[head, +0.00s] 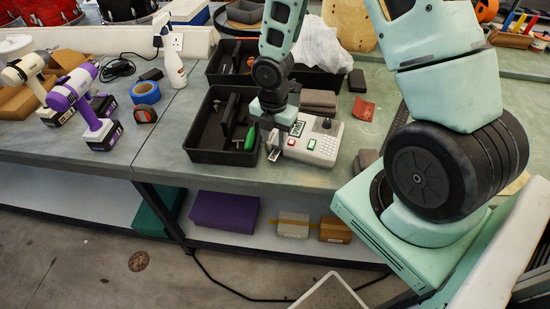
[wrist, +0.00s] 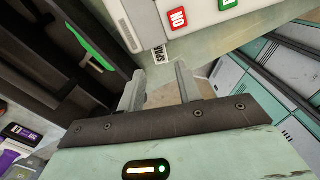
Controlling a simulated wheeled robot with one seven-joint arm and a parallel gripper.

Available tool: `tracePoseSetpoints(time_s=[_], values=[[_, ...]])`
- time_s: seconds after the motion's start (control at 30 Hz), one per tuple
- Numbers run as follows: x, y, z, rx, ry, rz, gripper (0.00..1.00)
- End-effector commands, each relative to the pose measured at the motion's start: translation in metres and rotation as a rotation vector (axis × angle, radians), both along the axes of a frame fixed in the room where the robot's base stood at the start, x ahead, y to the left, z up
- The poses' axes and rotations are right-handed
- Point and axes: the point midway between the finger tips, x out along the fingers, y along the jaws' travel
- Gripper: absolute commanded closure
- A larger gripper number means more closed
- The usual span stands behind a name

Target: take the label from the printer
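The printer (head: 315,142) is a pale box with a keypad, a dark knob, and red and green buttons; it stands near the bench's front edge. In the wrist view its side (wrist: 195,35) fills the top. A small white label (wrist: 158,55) with black lettering sticks out from the printer's edge. My gripper (head: 273,150) is just left of the printer, pointing down. In the wrist view its two fingers (wrist: 159,80) are apart, with the label showing in the gap beyond the tips. Nothing shows clamped between them. I cannot make out the label in the head view.
A black tray (head: 203,155) with a green-handled tool (head: 250,138) lies just left of my gripper. A red card (head: 363,109) and grey blocks (head: 318,99) lie behind the printer. Drills, blue tape (head: 145,92) and a spray bottle (head: 173,65) stand further left.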

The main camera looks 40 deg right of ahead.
Motion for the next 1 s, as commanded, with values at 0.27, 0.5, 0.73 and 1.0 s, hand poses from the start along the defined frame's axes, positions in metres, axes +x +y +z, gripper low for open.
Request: tracePoseSetpoints(time_s=[0.27, 0.5, 0.73, 1.0], values=[[0.0, 0.0, -0.032, 0.0, 0.0, -0.001, 0.65], [0.0, 0.0, -0.051, 0.0, 0.0, 0.0, 0.65], [0.0, 0.0, -0.057, 0.0, -0.001, 0.0, 0.65], [0.0, 0.0, -0.057, 0.0, 0.0, -0.001, 0.79]])
